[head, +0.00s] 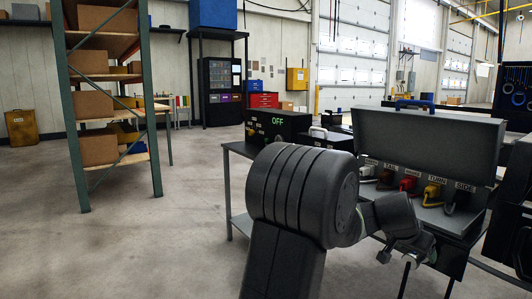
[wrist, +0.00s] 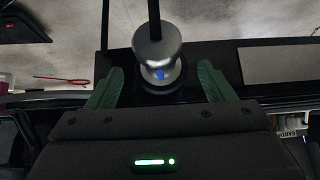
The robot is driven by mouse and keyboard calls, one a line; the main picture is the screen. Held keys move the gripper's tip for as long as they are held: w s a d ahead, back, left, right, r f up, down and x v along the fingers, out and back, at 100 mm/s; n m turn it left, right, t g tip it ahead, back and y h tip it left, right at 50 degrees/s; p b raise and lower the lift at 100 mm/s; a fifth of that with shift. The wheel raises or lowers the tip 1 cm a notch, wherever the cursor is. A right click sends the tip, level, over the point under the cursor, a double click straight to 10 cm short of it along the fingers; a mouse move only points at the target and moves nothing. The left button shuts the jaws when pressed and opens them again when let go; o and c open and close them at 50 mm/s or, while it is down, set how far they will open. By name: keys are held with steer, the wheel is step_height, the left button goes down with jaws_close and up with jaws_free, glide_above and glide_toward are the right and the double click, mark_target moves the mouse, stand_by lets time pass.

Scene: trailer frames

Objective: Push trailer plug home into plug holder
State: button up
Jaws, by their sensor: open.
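In the wrist view, a silver, rounded plug (wrist: 152,52) with a blue spot on its near side stands between the fingers, with a dark cable rising from its top. Its lower end meets a dark round base (wrist: 158,84), which looks like the plug holder; how deep it sits I cannot tell. My gripper (wrist: 158,82) is open, with one green finger on each side of the plug and a visible gap to each.
In the head view, an open grey case (head: 415,140) with a blue handle holds several labelled coloured connectors on the bench. A black box (head: 278,124) reading OFF stands left of it. A shelf rack (head: 72,110) with cartons stands at left. Floor between is clear.

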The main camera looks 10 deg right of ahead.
steer(key=p+v, duration=0.2)
steer(key=v, duration=0.8)
steer(key=shift+a+r+p, duration=0.25)
steer(key=shift+r+p, duration=0.05)
steer(key=shift+p, duration=0.05)
steer(key=shift+s+f, duration=0.1)
steer(key=shift+s, duration=0.05)
steer(key=b+x, duration=0.4)
steer(key=x, duration=0.9)
steer(key=shift+d+f, duration=0.25)
steer(key=shift+a, duration=0.1)
steer(key=shift+r, duration=0.15)
